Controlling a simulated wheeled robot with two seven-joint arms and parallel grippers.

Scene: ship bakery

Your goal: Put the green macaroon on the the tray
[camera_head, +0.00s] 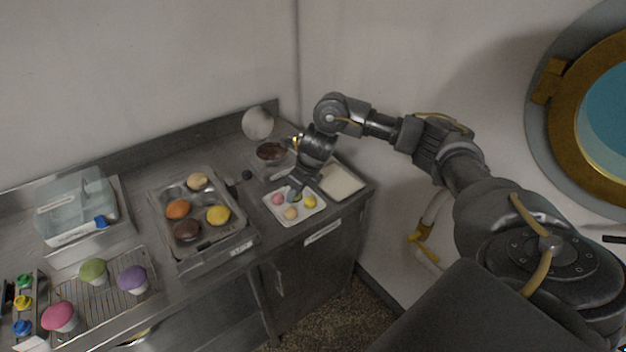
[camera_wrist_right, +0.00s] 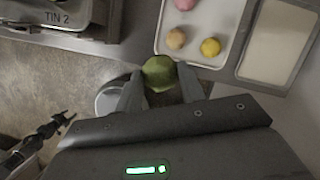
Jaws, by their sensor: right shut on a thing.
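My right gripper (camera_wrist_right: 160,88) is shut on a green macaroon (camera_wrist_right: 158,72), seen between its fingertips in the right wrist view. In the head view this gripper (camera_head: 292,192) reaches down over a small white tray (camera_head: 280,212) at the right end of the counter; the macaroon is mostly hidden there. The tray (camera_wrist_right: 215,20) holds a pink macaroon (camera_head: 278,199), a tan one (camera_head: 291,213) and a yellow one (camera_head: 310,202). In the wrist view the green macaroon shows just below the tray's edge; its height over it is unclear.
A cream rectangular pan (camera_head: 340,182) lies right of the tray. A bowl with dark contents (camera_head: 271,152) stands behind. A metal tin (camera_head: 212,247) of coloured rounds is to the left, with a wire rack (camera_head: 112,302) of cupcakes farther left. The counter's front edge is close.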

